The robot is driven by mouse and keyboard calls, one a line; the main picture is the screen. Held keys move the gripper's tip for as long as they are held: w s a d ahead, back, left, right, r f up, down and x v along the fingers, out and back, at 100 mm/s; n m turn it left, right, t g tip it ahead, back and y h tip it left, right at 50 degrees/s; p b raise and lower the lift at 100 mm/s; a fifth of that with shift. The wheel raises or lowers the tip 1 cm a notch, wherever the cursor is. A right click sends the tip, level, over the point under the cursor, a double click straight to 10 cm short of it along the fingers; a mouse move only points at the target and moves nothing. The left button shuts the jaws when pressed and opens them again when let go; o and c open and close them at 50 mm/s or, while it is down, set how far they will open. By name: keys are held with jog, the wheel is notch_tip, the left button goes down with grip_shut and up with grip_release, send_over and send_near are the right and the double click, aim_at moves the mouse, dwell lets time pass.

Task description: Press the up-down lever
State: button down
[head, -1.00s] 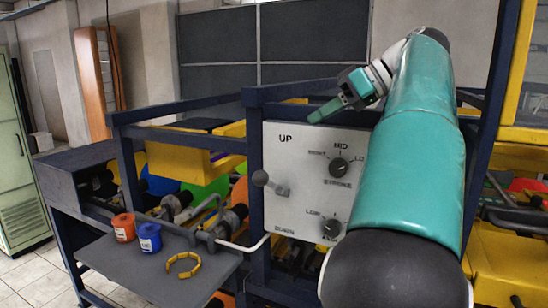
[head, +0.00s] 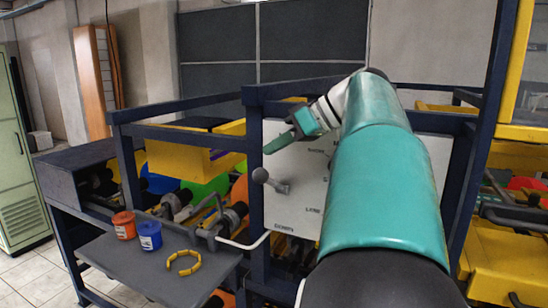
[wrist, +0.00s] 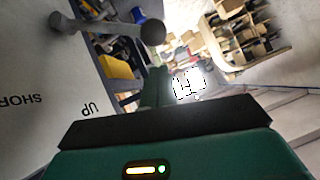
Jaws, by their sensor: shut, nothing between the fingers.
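The up-down lever (head: 260,175) is a grey ball on a short arm, mounted on the white control panel (head: 300,208) at its left side. The ball points out toward the left. In the wrist view the lever ball (wrist: 151,32) is at the top centre, beyond my fingers. My gripper (head: 268,149) is shut and empty, with its green fingers pointing down-left. In the head view its tips appear just above the ball with a small gap. In the wrist view my gripper (wrist: 155,82) shows below the ball. My arm hides much of the panel, including most dials.
The dark blue frame (head: 180,125) surrounds the machine.

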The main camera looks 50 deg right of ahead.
jog(key=shift+a+f, duration=0.2)
jog(key=shift+f, duration=0.4)
jog(key=shift+a+f, duration=0.15)
jog(key=shift+f, duration=0.45)
jog(key=shift+a, duration=0.1)
